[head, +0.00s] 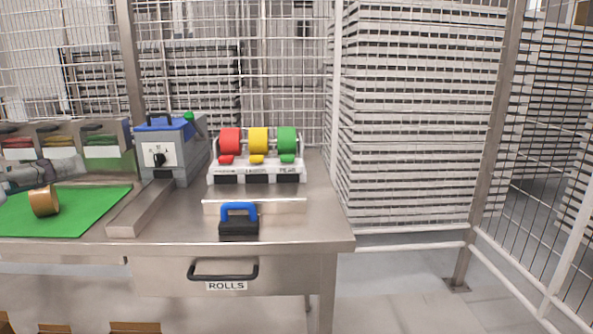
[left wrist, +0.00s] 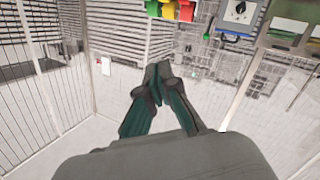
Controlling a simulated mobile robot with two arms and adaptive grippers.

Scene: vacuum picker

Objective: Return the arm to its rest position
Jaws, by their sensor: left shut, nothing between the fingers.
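My left gripper shows in the left wrist view (left wrist: 157,78), its two dark fingers together at the tips with nothing between them. Behind the fingers in that view are mesh fence and pale floor, and the fingers touch no object that I can see. In the head view, a grey part at the left edge, over the green mat, looks like part of my left arm or gripper. My right gripper is in neither view.
A steel table (head: 290,222) holds a green mat (head: 95,205) with a tape roll (head: 44,201), a grey machine (head: 172,152), a rack of coloured rolls (head: 258,170) and a blue-handled black block (head: 239,228). Mesh fencing (head: 425,110) stands behind. Floor at right is clear.

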